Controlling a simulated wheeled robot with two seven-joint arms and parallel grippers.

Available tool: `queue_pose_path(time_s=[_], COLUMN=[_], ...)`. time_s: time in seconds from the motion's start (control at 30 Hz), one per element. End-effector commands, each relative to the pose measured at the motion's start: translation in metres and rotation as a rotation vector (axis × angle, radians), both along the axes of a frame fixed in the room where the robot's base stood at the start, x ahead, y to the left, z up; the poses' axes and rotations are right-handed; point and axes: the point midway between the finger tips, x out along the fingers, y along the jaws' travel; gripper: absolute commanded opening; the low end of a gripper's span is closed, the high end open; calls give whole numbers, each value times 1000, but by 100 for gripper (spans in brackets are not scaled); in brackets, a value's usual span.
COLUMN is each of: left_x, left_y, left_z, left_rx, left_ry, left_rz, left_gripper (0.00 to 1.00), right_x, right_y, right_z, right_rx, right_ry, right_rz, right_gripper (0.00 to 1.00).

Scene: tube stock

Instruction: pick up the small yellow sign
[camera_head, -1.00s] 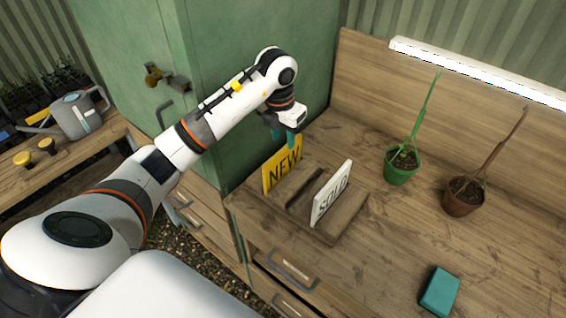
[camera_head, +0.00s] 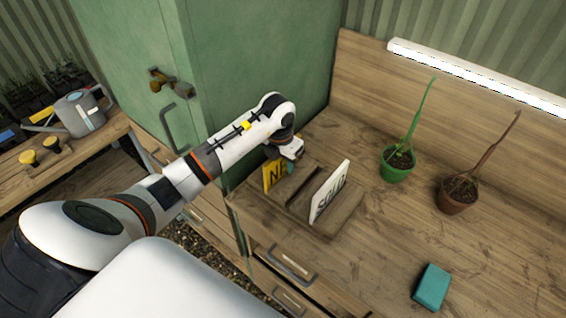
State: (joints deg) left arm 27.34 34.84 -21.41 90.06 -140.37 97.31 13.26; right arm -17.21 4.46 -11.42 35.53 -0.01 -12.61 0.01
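The small yellow sign (camera_head: 270,177) stands upright in the left part of a wooden holder (camera_head: 325,232) on the bench. Its black lettering is partly covered by my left gripper (camera_head: 289,166). The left gripper is down at the sign's upper right part, with a teal fingertip showing in front of its face. I cannot tell whether the fingers are closed on the sign. A white SOLD sign (camera_head: 327,193) stands in the same holder to the right. My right gripper is not in view.
A green pot with a green plant (camera_head: 397,163) and a brown pot with a withered plant (camera_head: 458,195) stand on the right. A teal block (camera_head: 432,287) lies near the front. A green cabinet (camera_head: 250,70) rises behind my arm. A watering can (camera_head: 80,112) is far left.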

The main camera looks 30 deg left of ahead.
Motion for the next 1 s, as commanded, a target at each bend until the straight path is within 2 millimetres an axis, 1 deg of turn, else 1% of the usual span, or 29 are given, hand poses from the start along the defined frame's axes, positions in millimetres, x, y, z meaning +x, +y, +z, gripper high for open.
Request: queue_pose_path(time_s=[0.03,0.23,0.53,0.63,0.77,1.0], left_x=[0,0,0,1,1,1], left_y=[0,0,0,0,1,1], left_z=[0,0,1,7,28,76], left_rx=[0,0,0,0,2,2], left_ry=[0,0,-1,-2,-6,-6], left_rz=[0,0,0,-1,-2,-1], left_gripper=[33,0,0,0,0,0], right_x=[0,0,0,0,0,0], right_y=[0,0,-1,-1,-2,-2], right_z=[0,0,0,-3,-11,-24], right_rx=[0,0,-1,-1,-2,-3], right_ry=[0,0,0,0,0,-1], right_rz=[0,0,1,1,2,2], right_gripper=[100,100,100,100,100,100])
